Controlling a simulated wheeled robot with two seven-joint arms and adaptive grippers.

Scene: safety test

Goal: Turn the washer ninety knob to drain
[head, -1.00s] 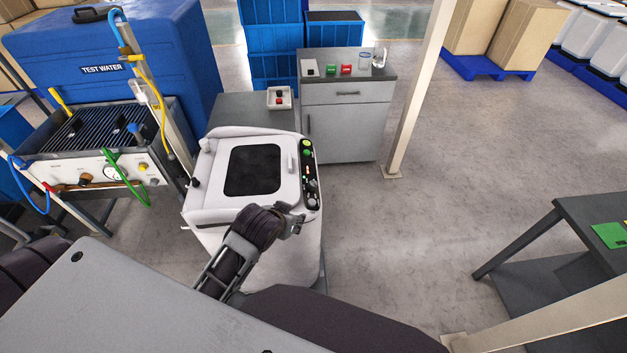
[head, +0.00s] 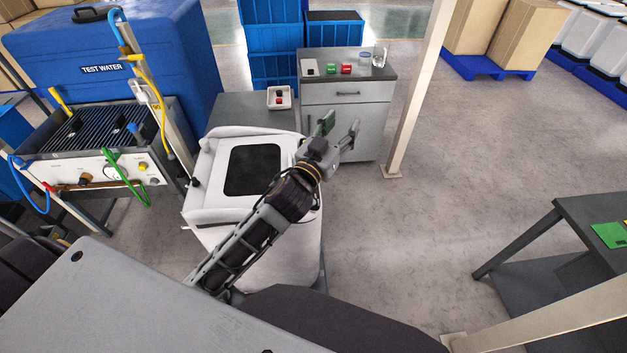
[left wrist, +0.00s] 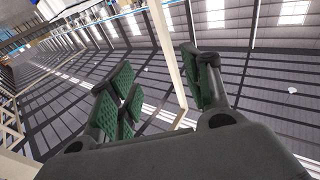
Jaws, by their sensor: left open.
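The white washer (head: 217,203) with a dark square window (head: 252,170) in its top stands left of centre in the head view. My left arm lies across its right side and hides the control panel with the knobs there. My left gripper (head: 339,127) is open and empty past the washer's right rear corner, in front of the grey cabinet in the picture. In the left wrist view its green-padded fingers (left wrist: 160,88) are spread with nothing between them; the washer and knobs are not in that view. My right gripper is not in view.
A hose rig (head: 100,165) and a blue water tank (head: 110,65) stand to the left. The grey cabinet (head: 350,92) with small items on top is behind the washer. A pale post (head: 420,85) rises right of it. Floor right of the washer is clear.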

